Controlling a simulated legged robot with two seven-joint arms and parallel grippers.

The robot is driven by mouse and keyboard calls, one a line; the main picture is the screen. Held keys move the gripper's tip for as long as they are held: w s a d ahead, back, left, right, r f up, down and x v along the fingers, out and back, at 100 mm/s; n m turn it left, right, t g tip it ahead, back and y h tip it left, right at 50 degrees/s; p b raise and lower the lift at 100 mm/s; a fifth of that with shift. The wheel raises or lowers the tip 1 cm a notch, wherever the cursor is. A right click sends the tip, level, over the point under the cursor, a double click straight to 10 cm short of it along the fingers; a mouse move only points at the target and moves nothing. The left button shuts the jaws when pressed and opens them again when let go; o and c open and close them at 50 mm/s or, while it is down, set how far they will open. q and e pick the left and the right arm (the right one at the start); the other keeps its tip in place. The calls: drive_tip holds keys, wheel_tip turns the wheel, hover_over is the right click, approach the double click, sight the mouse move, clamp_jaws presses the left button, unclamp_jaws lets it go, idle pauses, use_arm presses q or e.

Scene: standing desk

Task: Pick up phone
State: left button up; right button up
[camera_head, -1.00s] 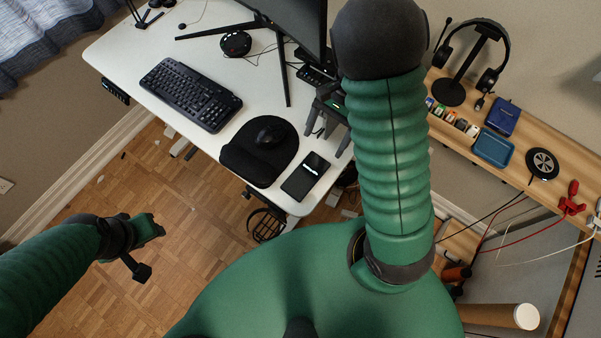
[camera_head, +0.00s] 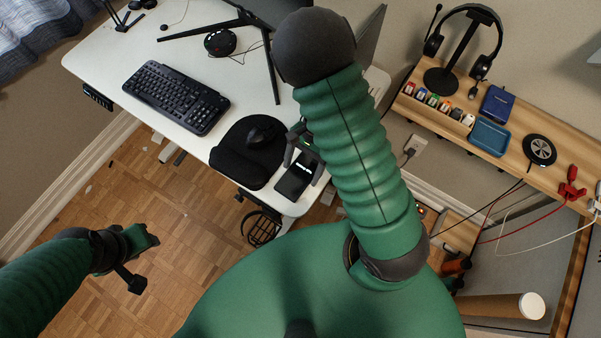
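The black phone (camera_head: 295,177) lies flat on the white desk (camera_head: 95,60) near its front right corner, with small white marks on its lit screen. My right gripper (camera_head: 305,163) reaches down over the phone's far end. Its two dark fingers are apart, one by each side of the phone. I cannot tell whether they touch it. My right forearm hides part of the gripper.
A mouse (camera_head: 261,133) on a black mouse pad (camera_head: 236,165) lies just left of the phone. A keyboard (camera_head: 175,97) and monitor stand are farther back. A wooden shelf (camera_head: 405,103) with a headset (camera_head: 470,45) and small items stands on the right.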

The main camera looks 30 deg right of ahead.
drive_tip(key=shift+w+a, duration=0.1)
drive_tip(key=shift+a, duration=0.25)
drive_tip(key=c, duration=0.7)
drive_tip(key=shift+d+r, duration=0.1)
drive_tip(key=shift+d, duration=0.2)
drive_tip(key=c, duration=0.4)
